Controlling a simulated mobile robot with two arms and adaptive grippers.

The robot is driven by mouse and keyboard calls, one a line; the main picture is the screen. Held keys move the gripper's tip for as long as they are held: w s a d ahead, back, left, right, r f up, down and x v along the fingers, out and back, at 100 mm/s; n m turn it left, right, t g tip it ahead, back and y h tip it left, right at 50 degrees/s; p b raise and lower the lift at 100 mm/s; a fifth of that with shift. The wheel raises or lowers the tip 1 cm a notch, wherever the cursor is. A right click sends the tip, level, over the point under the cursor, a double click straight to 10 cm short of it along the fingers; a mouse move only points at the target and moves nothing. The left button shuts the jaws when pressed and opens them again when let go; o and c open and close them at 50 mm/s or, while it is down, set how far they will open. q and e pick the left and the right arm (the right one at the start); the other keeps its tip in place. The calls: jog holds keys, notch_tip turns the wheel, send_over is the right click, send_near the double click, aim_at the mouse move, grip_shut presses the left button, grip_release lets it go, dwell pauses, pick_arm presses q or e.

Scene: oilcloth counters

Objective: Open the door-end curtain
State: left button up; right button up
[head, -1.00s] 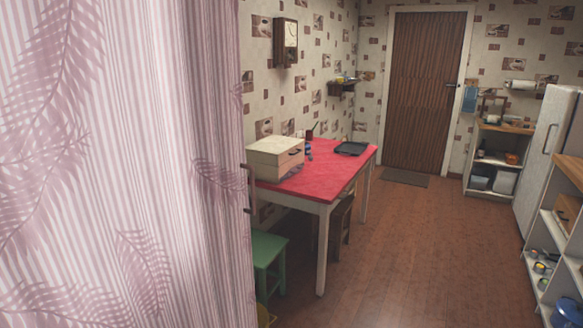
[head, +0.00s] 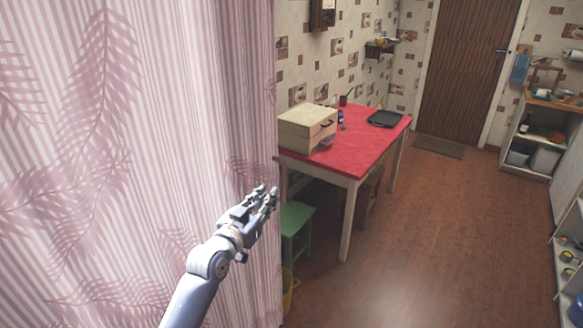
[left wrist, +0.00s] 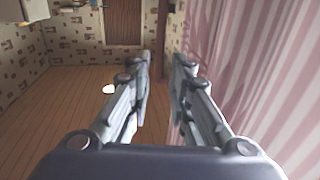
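The pink striped curtain (head: 110,130) with a leaf pattern fills the left side of the head view, its edge (head: 268,110) hanging beside the table. It also shows on the right in the left wrist view (left wrist: 270,60). My left gripper (head: 270,194) is in front of the curtain near that edge. In the left wrist view its two fingers (left wrist: 157,68) stand apart with a gap between them, and I see nothing held. Whether a finger touches the curtain, I cannot tell. My right gripper is not in view.
Beyond the curtain edge stands a red-topped table (head: 362,150) with a beige box (head: 303,127) and a dark tray (head: 385,118). A green stool (head: 296,215) is near the curtain. Open wooden floor (head: 430,235) lies to the right, towards a brown door (head: 468,75).

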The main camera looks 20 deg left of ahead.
pick_arm(q)
jog(key=p, duration=0.2)
send_near(280, 179)
jog(key=w+d+r, duration=0.4)
jog(key=shift+w+f, duration=0.1)
jog(key=shift+w, duration=0.9)
jog(key=shift+c, duration=0.5)
grip_shut()
